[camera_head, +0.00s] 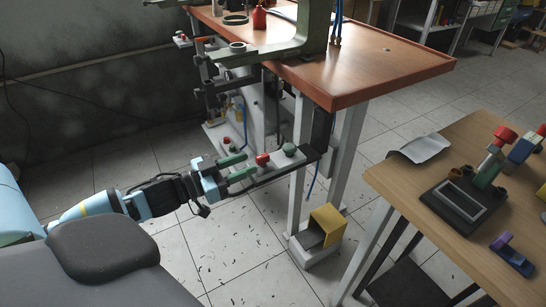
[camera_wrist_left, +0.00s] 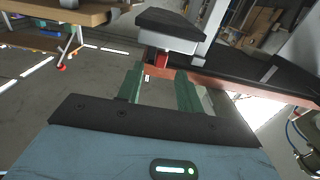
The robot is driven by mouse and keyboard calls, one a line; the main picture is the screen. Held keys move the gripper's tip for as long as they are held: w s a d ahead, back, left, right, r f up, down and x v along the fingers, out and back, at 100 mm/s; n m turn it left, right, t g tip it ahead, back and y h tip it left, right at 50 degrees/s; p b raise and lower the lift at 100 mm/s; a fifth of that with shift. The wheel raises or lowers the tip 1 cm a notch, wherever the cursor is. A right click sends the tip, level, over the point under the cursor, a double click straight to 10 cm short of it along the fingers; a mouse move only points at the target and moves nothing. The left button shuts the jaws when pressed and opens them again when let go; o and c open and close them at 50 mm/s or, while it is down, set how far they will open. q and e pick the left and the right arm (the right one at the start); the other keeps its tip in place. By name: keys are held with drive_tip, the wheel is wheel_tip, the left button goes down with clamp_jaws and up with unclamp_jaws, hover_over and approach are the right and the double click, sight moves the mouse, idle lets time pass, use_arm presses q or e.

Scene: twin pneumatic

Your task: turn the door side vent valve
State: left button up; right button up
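A small grey control box (camera_head: 280,165) sticks out from the workbench's near leg. It carries a red knob (camera_head: 262,160) on the end facing my gripper and a green button (camera_head: 289,149) on top. My left gripper (camera_head: 250,164) reaches in from the left with its two green fingers spread and empty. The red knob sits just beyond the fingertips, roughly in line with the gap. In the left wrist view, the red knob (camera_wrist_left: 162,59) shows under the box, ahead of the open left gripper (camera_wrist_left: 159,78). Whether either finger touches it I cannot tell. My right gripper is not in view.
Behind, a second box with a red button (camera_head: 227,141) sits low by the machine. The orange-edged workbench (camera_head: 390,76) stands above. A yellow-hooded pedal (camera_head: 328,222) is on the floor below. A wooden table (camera_head: 400,185) with fixtures stands at right.

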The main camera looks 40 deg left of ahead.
sight(269, 163)
use_arm(q)
drive_tip(key=shift+b+x, duration=0.45)
drive_tip(key=shift+x, duration=3.45)
drive_tip(key=shift+c, duration=0.2)
clamp_jaws()
